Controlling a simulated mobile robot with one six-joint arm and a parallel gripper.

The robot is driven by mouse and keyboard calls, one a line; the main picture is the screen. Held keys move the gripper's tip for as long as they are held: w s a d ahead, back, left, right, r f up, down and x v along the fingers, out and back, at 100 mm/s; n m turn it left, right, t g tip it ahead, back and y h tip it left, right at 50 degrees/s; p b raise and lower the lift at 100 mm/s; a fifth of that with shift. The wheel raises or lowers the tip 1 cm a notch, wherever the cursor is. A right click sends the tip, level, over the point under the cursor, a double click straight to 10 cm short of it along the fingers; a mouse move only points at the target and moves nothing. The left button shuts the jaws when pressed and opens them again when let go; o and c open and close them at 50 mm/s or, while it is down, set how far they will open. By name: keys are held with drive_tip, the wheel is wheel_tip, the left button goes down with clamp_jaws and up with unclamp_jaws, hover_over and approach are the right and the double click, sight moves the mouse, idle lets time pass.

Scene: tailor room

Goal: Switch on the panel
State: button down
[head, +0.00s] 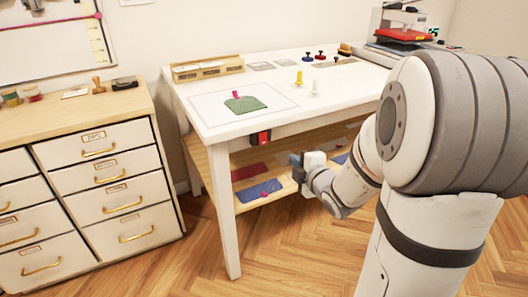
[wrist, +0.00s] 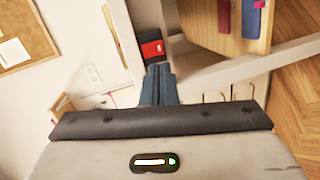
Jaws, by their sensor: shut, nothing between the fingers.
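A small black and red switch panel (head: 260,137) is fixed to the front edge of the white table (head: 215,128). In the wrist view, the panel (wrist: 152,48) lies just beyond my fingertips, with its red part facing up in the picture. Whether its switch is on or off is too small to tell. My gripper (head: 296,160) is in front of the table, to the right of and a little below the panel. In the wrist view, my gripper's fingers (wrist: 159,70) are together and empty, with a visible gap to the panel in the head view.
A lower wooden shelf (head: 213,158) with folded red and blue cloths is beneath the tabletop. A drawer cabinet (head: 110,165) stands at the left. A press with a red plate (head: 403,35) stands at the table's back right. The floor before the table is clear.

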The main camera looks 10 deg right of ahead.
drive_tip(key=f+n+y, duration=0.1)
drive_tip(key=a+f+n+t+y+b, duration=0.1)
drive_tip(key=shift+n, duration=0.3)
drive_tip(key=shift+w, duration=0.1)
